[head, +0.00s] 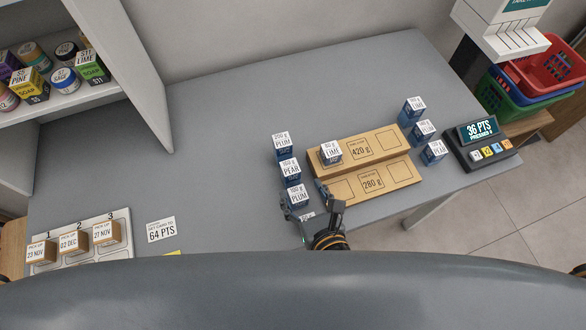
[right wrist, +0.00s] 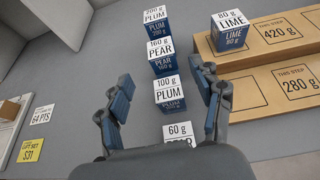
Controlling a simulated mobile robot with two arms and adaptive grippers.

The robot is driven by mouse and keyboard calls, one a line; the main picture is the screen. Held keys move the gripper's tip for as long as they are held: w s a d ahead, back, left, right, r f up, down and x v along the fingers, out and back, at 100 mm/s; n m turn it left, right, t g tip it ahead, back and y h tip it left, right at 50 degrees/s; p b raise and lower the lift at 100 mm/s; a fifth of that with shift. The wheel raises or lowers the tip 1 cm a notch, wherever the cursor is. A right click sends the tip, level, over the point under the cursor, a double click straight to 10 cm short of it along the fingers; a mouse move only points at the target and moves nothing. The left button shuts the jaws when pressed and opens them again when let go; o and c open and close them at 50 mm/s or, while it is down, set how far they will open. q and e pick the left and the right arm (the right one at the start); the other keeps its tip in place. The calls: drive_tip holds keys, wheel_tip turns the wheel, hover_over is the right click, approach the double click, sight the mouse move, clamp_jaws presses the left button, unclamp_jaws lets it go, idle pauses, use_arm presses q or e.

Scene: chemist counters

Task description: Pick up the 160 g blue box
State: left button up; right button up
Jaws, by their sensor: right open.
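The 160 g blue box, labelled PEAR (right wrist: 162,63), stands upright in the right wrist view, in a column between a 200 g PLUM box (right wrist: 155,27) and a 100 g PLUM box (right wrist: 170,100). In the head view the PEAR box (head: 291,174) stands on the grey counter, left of the stepped board. My right gripper (head: 313,205) is open and empty at the near end of this column. In the right wrist view its fingers (right wrist: 165,80) spread either side of the column, with the PEAR box apart from them and further off. My left gripper is not in view.
A 60 g box (right wrist: 179,131) is partly hidden by my gripper. A wooden stepped board (head: 393,182) carries an 80 g LIME box (head: 331,153). Several blue boxes (head: 425,129) and a points display (head: 481,133) stand further right.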

sight(293, 174)
drive_tip(key=p+x, duration=0.1)
drive_tip(key=x, duration=0.8)
drive_tip(key=shift+w+f, duration=0.25)
drive_tip(key=shift+w, duration=0.05)
drive_tip(key=c, duration=1.4)
